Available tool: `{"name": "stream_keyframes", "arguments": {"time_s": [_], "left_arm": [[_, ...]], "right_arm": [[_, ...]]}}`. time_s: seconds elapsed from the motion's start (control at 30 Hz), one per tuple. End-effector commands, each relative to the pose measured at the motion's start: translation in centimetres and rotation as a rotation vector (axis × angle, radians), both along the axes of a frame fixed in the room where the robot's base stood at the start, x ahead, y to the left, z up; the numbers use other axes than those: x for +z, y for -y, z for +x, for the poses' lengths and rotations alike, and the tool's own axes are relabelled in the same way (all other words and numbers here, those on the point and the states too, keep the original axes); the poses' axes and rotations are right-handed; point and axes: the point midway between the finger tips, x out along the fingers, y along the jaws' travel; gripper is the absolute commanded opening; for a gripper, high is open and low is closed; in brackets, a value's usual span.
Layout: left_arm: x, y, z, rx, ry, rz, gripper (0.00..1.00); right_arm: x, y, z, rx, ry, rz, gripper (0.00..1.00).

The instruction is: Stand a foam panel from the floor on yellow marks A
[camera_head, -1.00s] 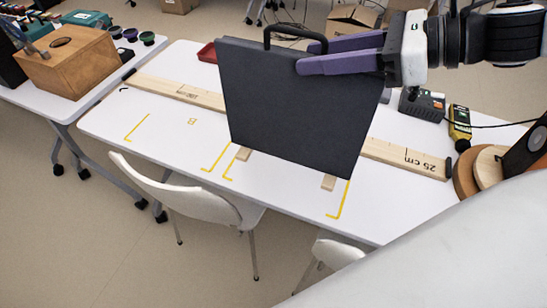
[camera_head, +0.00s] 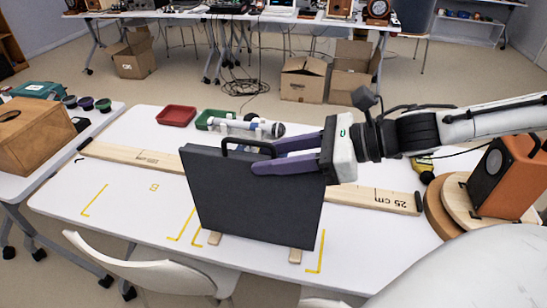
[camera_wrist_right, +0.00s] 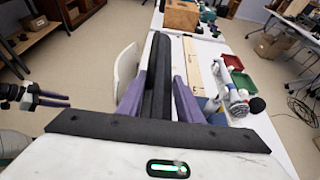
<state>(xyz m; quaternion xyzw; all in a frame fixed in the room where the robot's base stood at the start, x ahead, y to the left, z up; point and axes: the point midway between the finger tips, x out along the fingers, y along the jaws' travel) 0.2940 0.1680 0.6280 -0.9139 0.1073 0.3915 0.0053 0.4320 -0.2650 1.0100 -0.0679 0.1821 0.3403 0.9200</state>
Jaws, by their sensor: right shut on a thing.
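The dark grey foam panel (camera_head: 250,197) stands upright over the white table on two small wooden feet; I cannot tell if they bear on the table. Yellow corner marks (camera_head: 316,251) show at its right and left (camera_head: 194,230). No letter A is visible. My right gripper (camera_head: 262,161) is shut on the panel's top edge, beside its black handle (camera_head: 247,145). In the right wrist view its purple fingers flank the panel (camera_wrist_right: 158,85).
A long wooden ruler (camera_head: 380,199) lies behind the panel. Red (camera_head: 176,116) and green trays and a white tool (camera_head: 247,127) are farther back. A speaker (camera_head: 503,176) stands at the right. A white chair (camera_head: 155,272) is at the front. Table left of the panel is mostly clear.

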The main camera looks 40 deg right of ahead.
Motion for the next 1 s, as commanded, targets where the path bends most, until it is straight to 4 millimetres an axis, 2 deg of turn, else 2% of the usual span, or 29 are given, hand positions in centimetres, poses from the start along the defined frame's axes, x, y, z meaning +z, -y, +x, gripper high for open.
{"name": "stream_keyframes", "arguments": {"time_s": [0.27, 0.3, 0.4, 0.77, 1.0], "left_arm": [[-0.3, 0.0, 0.1, -0.001, 0.001, 0.0, 0.31], [-0.2, 0.0, 0.1, -0.001, 0.001, 0.0, 0.31], [-0.1, 0.0, 0.2, -0.001, 0.002, 0.001, 0.31], [0.6, 0.1, 0.4, -0.001, 0.008, 0.0, 0.31], [-1.0, 0.1, 0.4, -0.004, 0.007, 0.001, 0.31]], "right_arm": [[-0.2, 0.0, 0.0, 0.002, 0.004, 0.001, 0.0], [-0.2, 0.0, 0.0, 0.0, 0.0, 0.0, 0.38], [-0.1, 0.0, 0.0, 0.0, 0.0, 0.0, 0.51], [0.3, 0.0, 0.0, 0.0, -0.001, 0.001, 0.51], [0.9, 1.8, -1.8, -0.005, 0.003, -0.006, 0.51]]}}
